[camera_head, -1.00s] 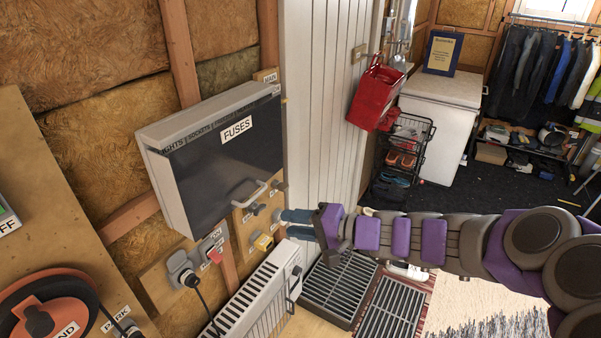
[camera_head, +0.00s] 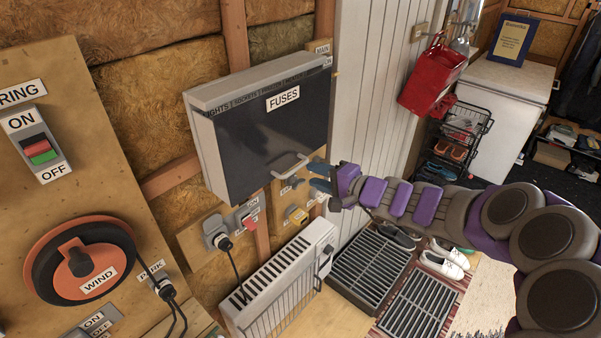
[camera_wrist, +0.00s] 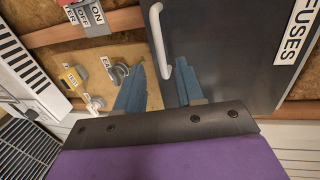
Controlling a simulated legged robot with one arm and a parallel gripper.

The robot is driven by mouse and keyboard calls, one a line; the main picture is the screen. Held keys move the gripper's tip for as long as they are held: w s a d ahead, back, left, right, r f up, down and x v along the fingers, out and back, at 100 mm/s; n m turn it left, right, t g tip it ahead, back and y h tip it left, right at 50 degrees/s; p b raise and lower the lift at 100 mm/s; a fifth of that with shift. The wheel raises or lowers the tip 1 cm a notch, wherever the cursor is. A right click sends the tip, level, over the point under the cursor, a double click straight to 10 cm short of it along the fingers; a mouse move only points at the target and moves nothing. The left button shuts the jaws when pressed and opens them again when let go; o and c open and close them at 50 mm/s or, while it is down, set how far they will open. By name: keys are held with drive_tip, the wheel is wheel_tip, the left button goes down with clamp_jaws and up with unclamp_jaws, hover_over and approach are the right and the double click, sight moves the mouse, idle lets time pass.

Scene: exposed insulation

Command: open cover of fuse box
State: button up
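The fuse box (camera_head: 262,125) is a grey box on the wall with a dark front cover (camera_head: 250,145) labelled FUSES; the cover looks closed. A pale bar handle (camera_head: 290,168) sits at the cover's lower edge. My gripper (camera_head: 314,175) is just right of the handle, its blue fingers pointing towards it. In the wrist view the handle (camera_wrist: 158,40) lies ahead of and between the two spread fingers of my gripper (camera_wrist: 163,72). The fingers are apart with nothing held. Whether either finger touches the handle or cover cannot be told.
Switches and sockets on a wooden board (camera_head: 285,208) sit below the box. A white heater (camera_head: 280,285) stands under them. An orange WIND reel (camera_head: 85,262) is on a panel at left. A white plank wall (camera_head: 375,90) and red container (camera_head: 432,75) are at right.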

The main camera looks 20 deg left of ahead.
sight(298, 169)
drive_tip(key=x, duration=0.6)
drive_tip(key=shift+a, duration=0.35)
drive_tip(key=shift+d, duration=0.4)
drive_tip(key=shift+d+r, duration=0.1)
drive_tip(key=shift+d, duration=0.05)
drive_tip(key=shift+c, duration=0.8)
drive_tip(key=shift+s, duration=0.1)
clamp_jaws()
